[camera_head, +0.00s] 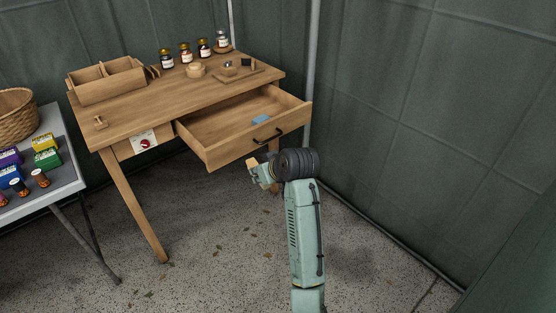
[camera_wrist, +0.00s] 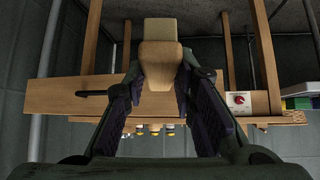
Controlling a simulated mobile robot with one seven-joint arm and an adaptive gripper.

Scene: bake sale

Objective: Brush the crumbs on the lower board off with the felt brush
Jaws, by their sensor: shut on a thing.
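My gripper (camera_head: 262,172) is in front of the open desk drawer, above the floor. It is shut on a tan wooden block-like piece (camera_wrist: 160,60), which points away from the wrist between the two fingers (camera_wrist: 160,95). I cannot tell whether this is the lower board. No crumbs can be made out.
The wooden desk (camera_head: 150,104) has its drawer (camera_head: 258,142) pulled out, with a blue block (camera_head: 261,119) inside. A divided wooden box (camera_head: 106,84) and several jars (camera_head: 186,54) stand at the back. A grey table (camera_head: 62,178) with a basket (camera_head: 16,113) is left.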

